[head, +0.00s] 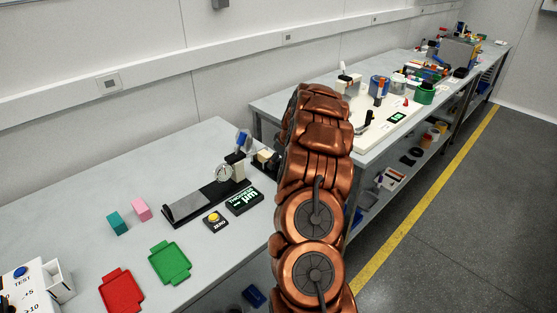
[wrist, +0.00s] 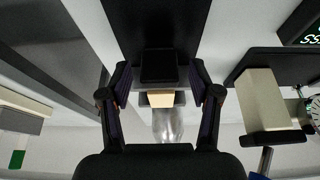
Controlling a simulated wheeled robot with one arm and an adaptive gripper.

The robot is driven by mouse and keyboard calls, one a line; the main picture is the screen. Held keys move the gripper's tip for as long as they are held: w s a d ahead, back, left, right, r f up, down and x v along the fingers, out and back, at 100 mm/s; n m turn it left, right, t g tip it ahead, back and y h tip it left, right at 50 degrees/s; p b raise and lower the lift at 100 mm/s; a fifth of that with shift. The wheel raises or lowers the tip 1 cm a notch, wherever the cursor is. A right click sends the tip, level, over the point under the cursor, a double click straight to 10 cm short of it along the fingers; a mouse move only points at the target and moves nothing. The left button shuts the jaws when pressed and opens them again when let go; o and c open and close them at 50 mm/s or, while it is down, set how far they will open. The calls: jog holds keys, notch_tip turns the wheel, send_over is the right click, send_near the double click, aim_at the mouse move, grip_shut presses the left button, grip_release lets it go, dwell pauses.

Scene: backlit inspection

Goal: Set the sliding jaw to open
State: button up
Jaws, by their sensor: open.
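In the wrist view a black block with a pale wood-coloured face (wrist: 160,98) lies between the two fingers of my gripper (wrist: 160,96); it may be the sliding jaw, but no label shows. My gripper is open, with one finger on each side of this block. A gap shows beside each finger, and I cannot tell whether either touches. A blurred grey rounded piece (wrist: 167,125) is just below the wood-coloured face. In the head view my copper arm hides the gripper; a cream block (head: 266,157) shows at the arm's left edge.
A dial gauge (head: 224,172) stands on a black base with a grey slab (head: 188,205). Close by are a thickness display (head: 244,201) and a yellow zero button (head: 215,218). Green (head: 170,262) and red (head: 121,290) trays lie at the front.

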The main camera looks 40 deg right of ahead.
grip_shut()
dwell(0.5)
